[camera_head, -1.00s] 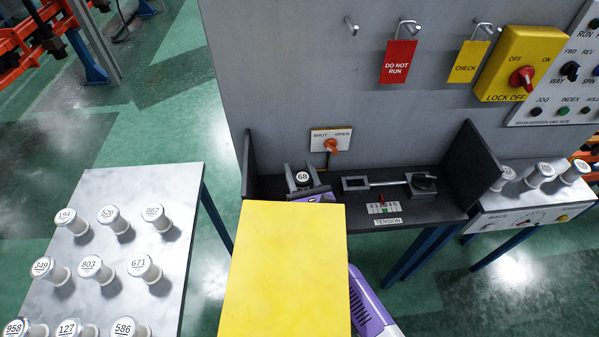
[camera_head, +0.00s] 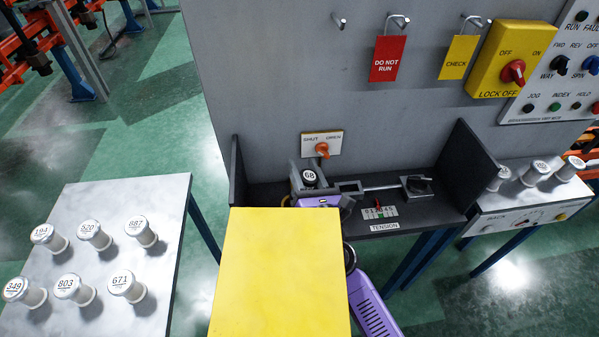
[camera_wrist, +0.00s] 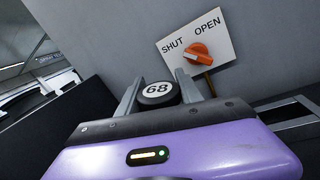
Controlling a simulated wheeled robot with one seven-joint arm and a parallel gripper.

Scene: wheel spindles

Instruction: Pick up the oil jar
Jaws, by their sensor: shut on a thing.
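A dark round jar top with a white label reading 68 (camera_head: 309,178) shows at the left end of the dark shelf, and I take it for the oil jar. My gripper (camera_head: 308,172) has its two grey fingers on either side of it and is shut on it. In the wrist view the jar (camera_wrist: 158,92) sits between the fingers of the gripper (camera_wrist: 160,84), just beyond the purple palm. The palm hides its lower body, so I cannot tell how far it is above the shelf.
The dark shelf (camera_head: 440,206) has side walls and a grey slotted clamp (camera_head: 350,188) close right of the jar. A SHUT/OPEN plate (camera_head: 322,144) with an orange knob is on the wall behind. Several white spindles stand on the left table (camera_head: 165,205).

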